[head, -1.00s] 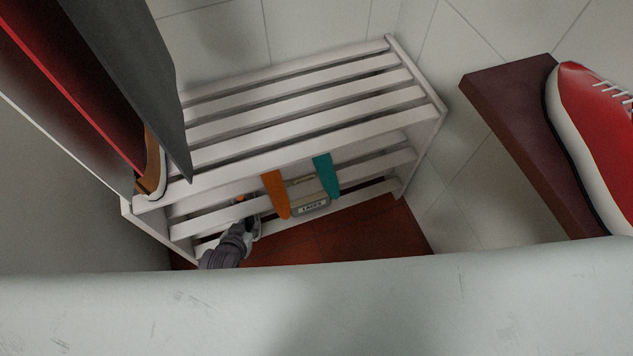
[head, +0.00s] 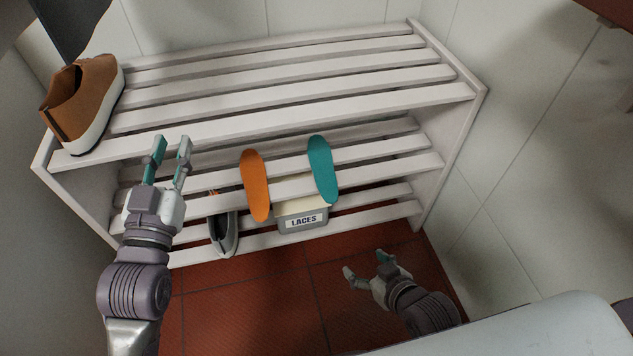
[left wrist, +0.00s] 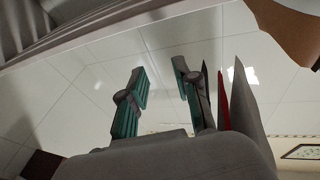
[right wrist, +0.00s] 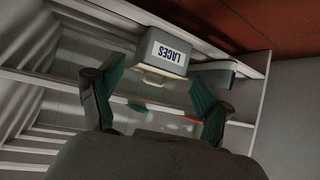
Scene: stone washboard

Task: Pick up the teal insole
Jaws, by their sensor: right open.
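The teal insole (head: 322,168) lies on the middle shelf of the white slatted rack in the head view, its near end sticking out over the front slat. An orange insole (head: 256,186) lies to its left. In the right wrist view, small parts of the teal insole (right wrist: 138,107) and the orange insole (right wrist: 194,120) show between and beyond the fingers. My right gripper (head: 366,267) is open and empty, below and to the right of the teal insole, over the red floor. My left gripper (head: 172,148) is open and empty, in front of the rack's top shelf at left.
A grey box labelled LACES (head: 302,219) stands on the lower shelf below the teal insole. A grey shoe (head: 223,236) is beside it. A brown shoe (head: 83,104) sits on the rack's top shelf (head: 290,85) at left. Red tiled floor (head: 330,285) is free in front.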

